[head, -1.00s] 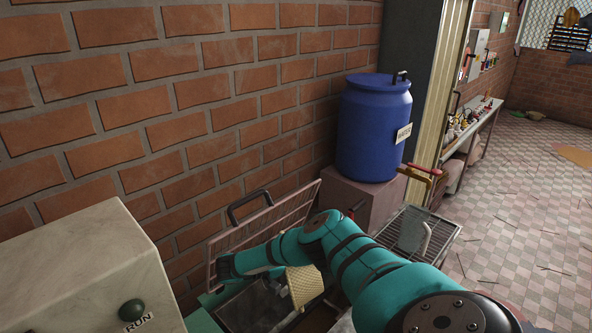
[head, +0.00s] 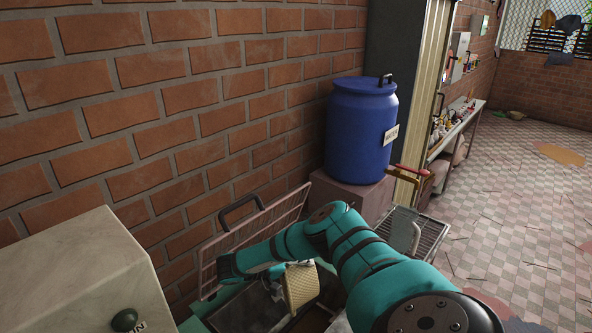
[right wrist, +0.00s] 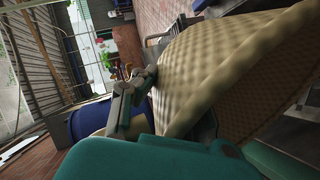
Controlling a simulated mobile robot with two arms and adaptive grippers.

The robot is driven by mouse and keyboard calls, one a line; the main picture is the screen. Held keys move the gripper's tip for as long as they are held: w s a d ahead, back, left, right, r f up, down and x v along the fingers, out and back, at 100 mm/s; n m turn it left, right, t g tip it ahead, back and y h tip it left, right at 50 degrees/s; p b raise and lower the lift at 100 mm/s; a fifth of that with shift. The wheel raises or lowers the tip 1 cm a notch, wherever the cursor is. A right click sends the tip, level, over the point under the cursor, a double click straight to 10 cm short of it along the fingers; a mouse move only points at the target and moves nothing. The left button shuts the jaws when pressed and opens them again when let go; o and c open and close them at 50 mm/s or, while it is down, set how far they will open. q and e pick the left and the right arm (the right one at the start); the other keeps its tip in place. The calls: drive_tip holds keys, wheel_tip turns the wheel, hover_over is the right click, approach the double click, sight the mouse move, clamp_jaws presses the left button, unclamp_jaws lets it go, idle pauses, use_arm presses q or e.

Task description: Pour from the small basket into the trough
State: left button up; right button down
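The small basket (head: 301,287) is pale yellow and woven. It is tipped on its side over the trough (head: 243,311), a dark open metal bin at the bottom of the head view. My right gripper (head: 284,268) is shut on the basket's rim; in the right wrist view the fingers (right wrist: 142,84) are against the basket wall (right wrist: 225,70), which fills much of the picture. The inside of the basket and any contents are hidden. My left gripper is not in view.
A wire-mesh guard (head: 262,232) with a dark handle stands raised behind the trough, by the brick wall. A pale machine cabinet (head: 75,265) is at the left. A blue barrel (head: 360,130) stands on a block. A wire rack holding a grey jug (head: 400,231) is at the right.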

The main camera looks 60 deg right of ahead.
drive_tip(key=s+d+f+t+y, duration=0.2)
drive_tip(key=s+d+t+y, duration=0.35)
drive_tip(key=s+d, duration=0.2)
wheel_tip(320, 180, down, 13)
drive_tip(key=s+d+m+t+y+b, duration=0.2)
drive_tip(key=t+y+b, duration=0.6)
drive_tip(key=b, duration=1.6)
drive_tip(key=shift+g+y, duration=0.55)
drive_tip(key=shift+g, duration=0.2)
drive_tip(key=shift+w+d+r+p, duration=0.15)
drive_tip(key=shift+r+p, duration=0.2)
drive_tip(key=shift+r, duration=0.6)
drive_tip(key=shift+w+r+p, duration=0.15)
drive_tip(key=shift+r+p, duration=0.15)
drive_tip(key=shift+r, duration=0.65)
drive_tip(key=shift+w+d+r+p, duration=0.15)
drive_tip(key=shift+r+p, duration=0.2)
drive_tip(key=shift+r, duration=0.6)
